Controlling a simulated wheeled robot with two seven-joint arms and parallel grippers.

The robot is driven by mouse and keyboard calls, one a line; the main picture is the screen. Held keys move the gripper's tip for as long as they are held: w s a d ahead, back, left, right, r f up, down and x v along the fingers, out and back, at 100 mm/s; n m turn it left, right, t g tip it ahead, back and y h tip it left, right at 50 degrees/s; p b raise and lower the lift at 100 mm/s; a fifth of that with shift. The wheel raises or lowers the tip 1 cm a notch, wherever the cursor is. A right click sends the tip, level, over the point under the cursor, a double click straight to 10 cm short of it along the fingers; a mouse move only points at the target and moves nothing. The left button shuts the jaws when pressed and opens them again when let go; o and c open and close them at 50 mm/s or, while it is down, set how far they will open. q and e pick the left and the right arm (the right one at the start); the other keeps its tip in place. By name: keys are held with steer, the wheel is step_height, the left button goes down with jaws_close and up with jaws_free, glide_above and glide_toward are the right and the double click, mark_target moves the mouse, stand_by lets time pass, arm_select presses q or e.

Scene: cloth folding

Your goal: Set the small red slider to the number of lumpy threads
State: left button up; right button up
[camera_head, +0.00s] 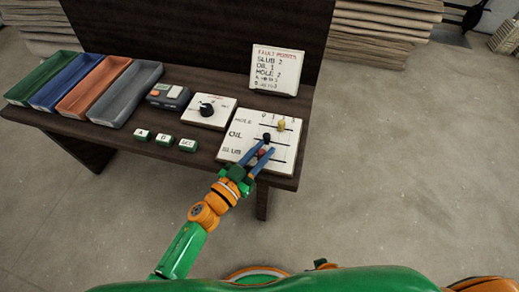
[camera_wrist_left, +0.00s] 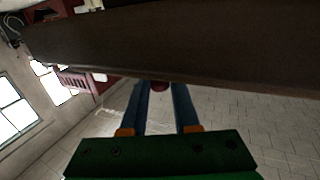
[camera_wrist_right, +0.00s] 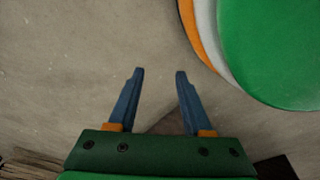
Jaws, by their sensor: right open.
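The white slider board (camera_head: 287,153) lies at the table's right end, with rows lettered HOLE, OIL and a partly hidden bottom word. Numbers run along its top. The small red slider (camera_head: 262,152) is on the bottom row; its exact number is unclear. A black slider (camera_head: 266,138) is on the OIL row and a yellow slider (camera_head: 282,126) on the HOLE row. My left gripper (camera_head: 266,148) has its blue fingers on both sides of the red slider. My right gripper (camera_wrist_right: 159,72) is open and empty over floor.
A FAULT POINTS card (camera_head: 276,69) stands behind the board; it reads SLUB 2, OIL 1, HOLE 2, with smaller unclear lines. A black dial (camera_head: 207,108) on a white plate, a grey device (camera_head: 168,96), several green-and-white blocks (camera_head: 164,140) and coloured trays (camera_head: 95,87) lie left.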

arm_select(q)
steer(key=shift+o, duration=1.3)
arm_select(e)
steer(key=shift+w, duration=0.15)
arm_select(q)
steer(key=shift+s+a, duration=0.2)
steer(key=p+v, duration=0.1)
steer(key=v, duration=0.5)
steer(key=shift+s+a+p, duration=0.15)
steer(key=shift+s+p, duration=0.05)
steer(key=shift+p, duration=0.15)
arm_select(e)
steer(key=shift+s+d+r, duration=0.1)
steer(key=shift+s+d, duration=0.55)
steer(key=shift+s, duration=0.1)
